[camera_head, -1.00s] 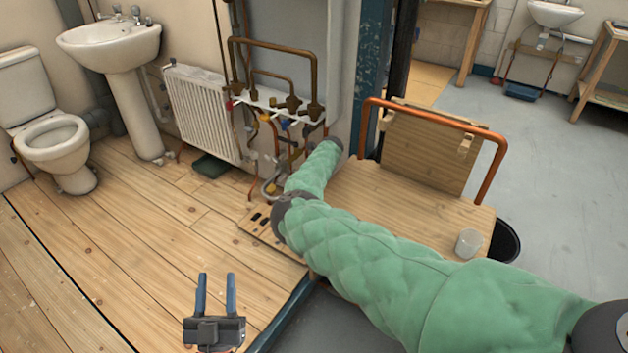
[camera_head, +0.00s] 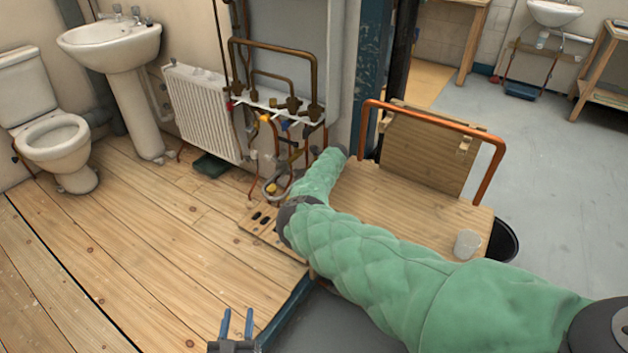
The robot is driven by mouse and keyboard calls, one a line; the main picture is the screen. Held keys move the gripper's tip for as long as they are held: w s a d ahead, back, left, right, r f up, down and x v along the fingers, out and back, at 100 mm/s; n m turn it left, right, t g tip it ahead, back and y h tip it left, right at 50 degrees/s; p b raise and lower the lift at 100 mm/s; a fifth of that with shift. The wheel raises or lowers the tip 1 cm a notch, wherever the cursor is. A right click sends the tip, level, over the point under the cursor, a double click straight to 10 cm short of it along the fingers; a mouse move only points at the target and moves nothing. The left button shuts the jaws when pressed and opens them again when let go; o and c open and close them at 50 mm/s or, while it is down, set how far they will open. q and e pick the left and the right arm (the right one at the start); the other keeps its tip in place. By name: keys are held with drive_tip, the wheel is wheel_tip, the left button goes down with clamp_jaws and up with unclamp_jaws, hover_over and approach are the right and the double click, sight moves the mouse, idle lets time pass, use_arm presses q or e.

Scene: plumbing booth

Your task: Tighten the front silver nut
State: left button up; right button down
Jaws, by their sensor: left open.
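The pipework (camera_head: 276,104) with copper pipes and small coloured valves is on the wall in the upper middle. Silver-looking fittings show low on it, but they are too small to tell which one is the front silver nut. My left gripper (camera_head: 237,323) is at the bottom edge, its two blue fingers apart with nothing between them. It is over the wooden floor's edge, well short of the pipework. My right arm in its green sleeve reaches from the lower right up to beside the pipes. Its gripper is hidden beyond the sleeve's end.
A wooden bench (camera_head: 400,205) with an orange pipe frame (camera_head: 438,117) and a clear cup (camera_head: 467,244) stands right of the pipes. A white radiator (camera_head: 203,112), washbasin (camera_head: 112,45) and toilet (camera_head: 55,140) line the left.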

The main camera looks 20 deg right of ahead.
use_arm(q)
drive_tip(key=shift+f, duration=0.35)
use_arm(e)
drive_tip(key=c, duration=1.3)
unclamp_jaws()
use_arm(q)
drive_tip(key=shift+r, duration=0.1)
